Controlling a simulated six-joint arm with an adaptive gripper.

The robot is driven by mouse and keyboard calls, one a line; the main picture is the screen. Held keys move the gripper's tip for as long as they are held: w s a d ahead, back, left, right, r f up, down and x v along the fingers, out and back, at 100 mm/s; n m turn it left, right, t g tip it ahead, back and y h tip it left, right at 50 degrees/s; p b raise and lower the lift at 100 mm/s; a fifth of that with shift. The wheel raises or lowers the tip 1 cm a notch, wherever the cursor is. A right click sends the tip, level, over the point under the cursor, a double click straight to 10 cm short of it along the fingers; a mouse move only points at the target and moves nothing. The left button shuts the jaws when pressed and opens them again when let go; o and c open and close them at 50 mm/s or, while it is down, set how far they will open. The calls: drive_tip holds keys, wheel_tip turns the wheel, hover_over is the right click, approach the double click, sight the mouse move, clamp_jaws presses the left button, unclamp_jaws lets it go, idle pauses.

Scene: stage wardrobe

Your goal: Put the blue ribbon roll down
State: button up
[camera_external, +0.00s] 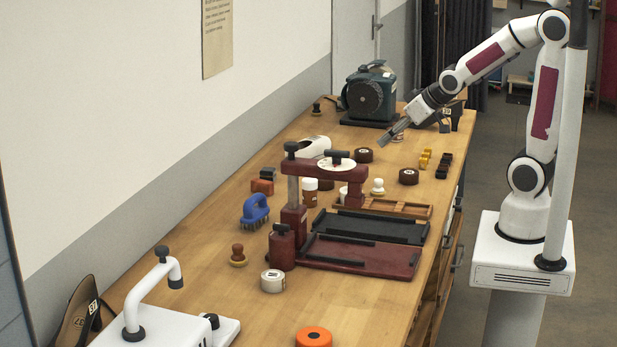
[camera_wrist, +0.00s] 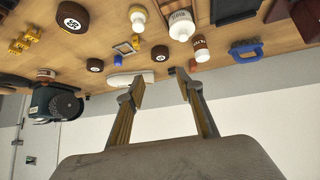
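My gripper (camera_external: 385,142) is above the far part of the table, pointing down and left. In the wrist view my gripper (camera_wrist: 160,84) has its two fingers apart, with nothing between them. I cannot make out a blue ribbon roll for certain in either view. A small blue thing (camera_wrist: 118,60) lies on the table left of the fingers in the wrist view; its kind is unclear. Dark rolls with pale centres (camera_external: 408,176) stand on the table, and one shows large in the wrist view (camera_wrist: 72,16).
A dark green machine (camera_external: 370,94) stands at the far end. A red press (camera_external: 330,170) with black and red trays is mid-table. A blue brush (camera_external: 255,210), a white roll (camera_external: 272,281) and an orange roll (camera_external: 313,337) are nearer.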

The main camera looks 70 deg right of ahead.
drive_tip(key=s+a+r+n+g+y, duration=0.1)
drive_tip(key=s+a+r, duration=0.1)
drive_tip(key=s+a, duration=0.3)
drive_tip(key=s+a+r+n+g+y, duration=0.1)
drive_tip(key=s+a, duration=0.5)
drive_tip(key=s, duration=0.7)
drive_tip(key=shift+s+a+r+g, duration=0.3)
drive_tip(key=shift+r+g, duration=0.1)
drive_tip(key=shift+r, duration=0.25)
